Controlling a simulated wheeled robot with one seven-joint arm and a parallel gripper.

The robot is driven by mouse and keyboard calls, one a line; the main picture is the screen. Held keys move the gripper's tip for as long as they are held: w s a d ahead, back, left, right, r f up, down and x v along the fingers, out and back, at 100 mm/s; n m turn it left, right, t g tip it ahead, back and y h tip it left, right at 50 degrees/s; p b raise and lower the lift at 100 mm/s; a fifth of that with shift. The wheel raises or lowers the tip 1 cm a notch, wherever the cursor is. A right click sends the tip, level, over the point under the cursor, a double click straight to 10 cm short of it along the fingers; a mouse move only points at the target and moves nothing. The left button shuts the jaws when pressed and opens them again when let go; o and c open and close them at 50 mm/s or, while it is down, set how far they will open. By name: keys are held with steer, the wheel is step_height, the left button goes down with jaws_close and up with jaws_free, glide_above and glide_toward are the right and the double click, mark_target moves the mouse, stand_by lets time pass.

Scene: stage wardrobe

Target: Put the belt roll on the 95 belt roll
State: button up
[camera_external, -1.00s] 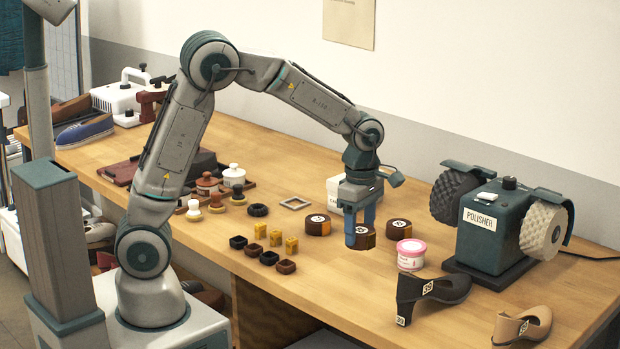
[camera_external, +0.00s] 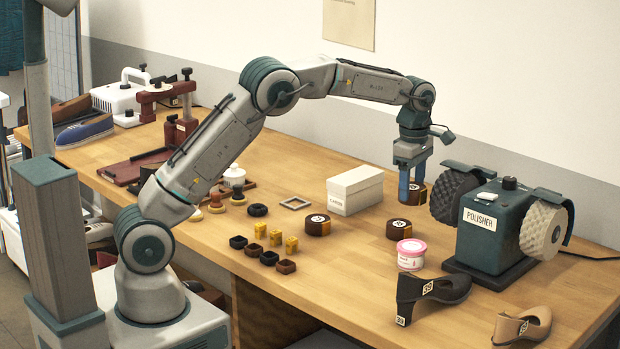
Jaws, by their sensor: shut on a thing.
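My gripper (camera_external: 411,189) is shut on a brown and tan belt roll (camera_external: 418,194). The fingers cover part of this roll, and it appears to be held above the table. A second dark brown belt roll with a white label on top (camera_external: 399,230) lies flat on the table, just below the held one in the picture. A third belt roll, also labelled on top (camera_external: 317,226), lies flat further left. The label numbers are too small to read surely, so I cannot tell which is the 95.
The polisher (camera_external: 490,230) stands close to the right of my gripper. A pink and white tin (camera_external: 411,256) sits just in front of the right-hand table roll. A white box (camera_external: 355,190) stands to the left. Shoes (camera_external: 430,292) lie at the front right.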

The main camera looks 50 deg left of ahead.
steer(key=w+a+f+p, duration=0.1)
steer(key=w+a+f, duration=0.1)
steer(key=a, duration=0.1)
steer(key=w+a+f+p, duration=0.1)
steer(key=w+a+f, duration=0.1)
steer(key=w+a, duration=0.1)
steer(key=w+a+f+p, duration=0.1)
steer(key=w+a+f, duration=0.1)
steer(key=a, duration=0.1)
steer(key=shift+w+f, duration=0.2)
steer(key=shift+f, duration=0.15)
steer(key=shift+w+a+f, duration=0.1)
steer(key=shift+f, duration=0.05)
steer(key=shift+f+p, duration=0.6)
steer(key=shift+f, duration=1.35)
steer(key=shift+f, duration=0.2)
steer(key=o, duration=1)
